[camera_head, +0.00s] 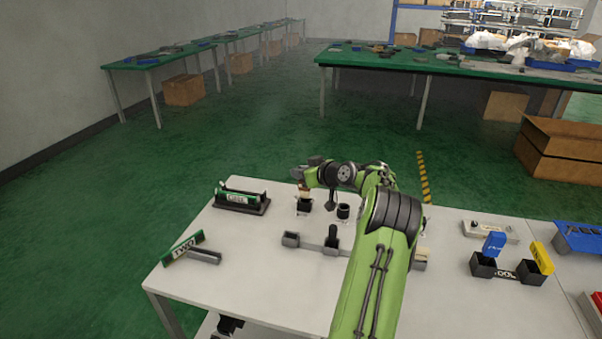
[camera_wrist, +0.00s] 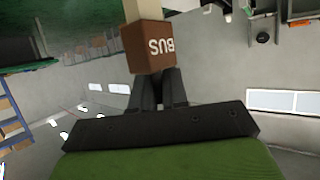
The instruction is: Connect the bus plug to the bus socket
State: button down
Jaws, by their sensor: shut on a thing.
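The bus plug shows in the wrist view as a brown block (camera_wrist: 148,47) marked "BUS", with a pale part beyond it. My gripper (camera_wrist: 158,76) is shut on it, its dark fingers against the block's near end. In the head view my gripper (camera_head: 303,176) is at the far side of the table, with the small brown plug (camera_head: 303,189) below it. A black socket-like piece (camera_head: 304,207) stands right under the plug. I cannot read a label on it, nor tell whether plug and piece touch.
A black cup-like piece (camera_head: 343,211) stands just right. Grey fixtures with an upright black lever (camera_head: 332,237) are nearer. A green "TWO" block (camera_head: 183,248) and a black holder (camera_head: 241,205) are at left. Blue and yellow blocks (camera_head: 542,258) stand at right. The table's front left is clear.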

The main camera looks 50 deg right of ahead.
jog(key=shift+f+b, duration=1.75)
jog(key=shift+f, duration=0.4)
jog(key=c, duration=1.1)
grip_release()
jog(key=p+v, duration=0.2)
jog(key=v, duration=1.3)
jog(key=shift+s+a+r+p, duration=0.1)
jog(key=shift+s+r+p, duration=0.05)
jog(key=shift+s+p, duration=0.25)
jog(key=shift+w, duration=0.15)
